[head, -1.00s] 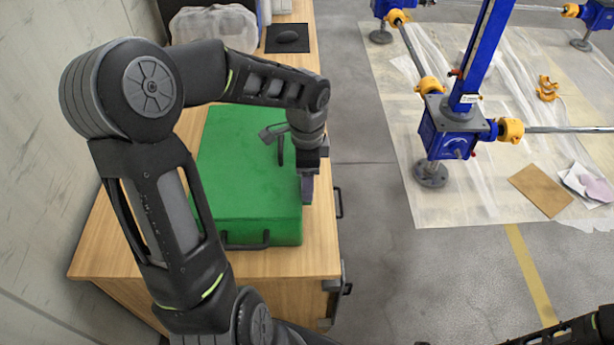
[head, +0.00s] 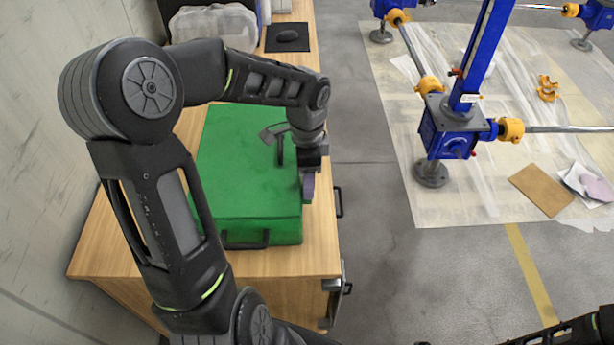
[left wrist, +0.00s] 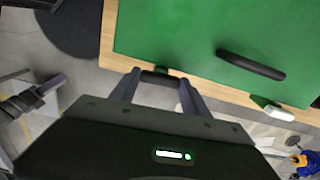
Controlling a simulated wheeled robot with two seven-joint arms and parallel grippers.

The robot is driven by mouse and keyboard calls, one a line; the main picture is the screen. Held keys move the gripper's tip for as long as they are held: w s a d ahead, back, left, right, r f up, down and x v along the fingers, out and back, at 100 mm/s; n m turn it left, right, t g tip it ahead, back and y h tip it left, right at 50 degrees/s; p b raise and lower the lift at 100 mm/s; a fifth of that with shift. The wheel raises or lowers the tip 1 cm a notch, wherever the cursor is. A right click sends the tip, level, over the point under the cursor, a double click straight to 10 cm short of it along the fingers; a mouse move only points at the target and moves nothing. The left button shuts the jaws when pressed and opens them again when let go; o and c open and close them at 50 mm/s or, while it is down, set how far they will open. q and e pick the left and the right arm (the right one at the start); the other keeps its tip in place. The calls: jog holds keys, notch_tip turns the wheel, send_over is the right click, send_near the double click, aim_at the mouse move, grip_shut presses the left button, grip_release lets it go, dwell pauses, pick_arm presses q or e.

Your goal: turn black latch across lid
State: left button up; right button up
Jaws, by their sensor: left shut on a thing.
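A green case with a flat lid (head: 235,165) lies on a wooden cabinet top; it also shows in the left wrist view (left wrist: 180,30). My left gripper (head: 308,190) points down at the lid's right edge. In the left wrist view its two fingers (left wrist: 160,92) are on either side of a short dark bar, which appears to be the black latch (left wrist: 160,78), at the case's edge. In the head view the gripper hides this latch. Another black bar (left wrist: 250,65) lies on the green lid beside the gripper.
A black handle (head: 246,241) is on the case's near side. A small white piece (left wrist: 272,112) sits by the case edge. A clear plastic box (head: 213,27) and a black pad (head: 287,38) are behind. Blue screw jacks (head: 452,130) stand on the floor at right.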

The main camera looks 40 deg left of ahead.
pick_arm(q)
jog(key=n+b, duration=0.2)
jog(key=n, duration=0.2)
jog(key=shift+f, duration=0.1)
jog(key=n+b, duration=0.2)
jog(key=n, duration=0.2)
jog(key=shift+n, duration=0.4)
jog(key=n+b, duration=0.1)
jog(key=n, duration=0.3)
jog(key=shift+n+b, duration=0.6)
jog(key=shift+n, duration=1.6)
jog(key=o, duration=1.4)
